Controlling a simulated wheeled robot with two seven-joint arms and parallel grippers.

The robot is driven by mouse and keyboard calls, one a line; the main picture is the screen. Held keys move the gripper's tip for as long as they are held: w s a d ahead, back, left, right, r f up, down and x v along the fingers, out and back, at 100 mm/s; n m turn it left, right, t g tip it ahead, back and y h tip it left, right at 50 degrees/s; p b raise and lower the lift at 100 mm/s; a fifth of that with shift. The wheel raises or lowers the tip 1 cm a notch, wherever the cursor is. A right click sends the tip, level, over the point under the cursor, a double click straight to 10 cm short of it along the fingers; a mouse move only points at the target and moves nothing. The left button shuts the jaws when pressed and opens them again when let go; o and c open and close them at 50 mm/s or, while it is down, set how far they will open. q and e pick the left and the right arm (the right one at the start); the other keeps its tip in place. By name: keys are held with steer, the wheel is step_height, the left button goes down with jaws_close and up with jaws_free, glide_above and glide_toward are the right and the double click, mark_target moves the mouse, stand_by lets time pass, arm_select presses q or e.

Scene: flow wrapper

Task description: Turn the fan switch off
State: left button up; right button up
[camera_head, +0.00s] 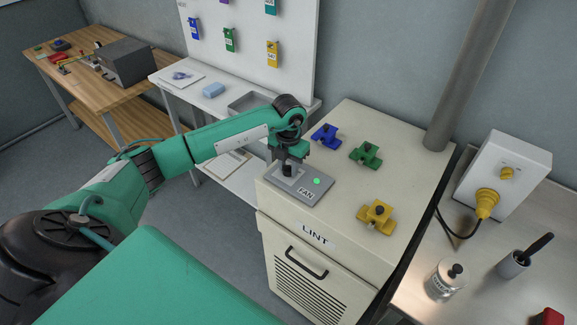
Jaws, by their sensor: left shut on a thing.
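The fan switch is a grey plate (313,193) labelled FAN on the front left of the cream cabinet top. A green light (317,181) shows on it. A black knob (287,169) stands at its left end. My left gripper (288,160) comes down from above and is shut on the knob; the fingers partly hide it, and its exact turn is hard to tell. My right gripper is not in view.
Blue (325,136), green (365,153) and yellow (376,215) clamp-like pieces sit on the cabinet top (345,185). A grey pipe (468,75) rises behind. A white box with a yellow plug (487,200) stands at right.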

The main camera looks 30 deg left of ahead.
arm_select(q)
steer(key=n+b, duration=0.2)
steer(key=n, duration=0.2)
steer(key=n+b, duration=0.1)
steer(key=n, duration=0.3)
steer(key=shift+n, duration=0.3)
steer(key=n+b, duration=0.1)
steer(key=n, duration=0.3)
steer(key=shift+n, duration=0.3)
steer(key=shift+r+n+b, duration=0.1)
steer(key=shift+n+b, duration=0.35)
steer(key=shift+n, duration=1.45)
steer(key=shift+w, duration=0.1)
steer(key=o, duration=1)
steer(key=shift+c, duration=0.2)
step_height(320, 180, up, 14)
steer(key=b, duration=0.2)
steer(key=shift+b, duration=0.4)
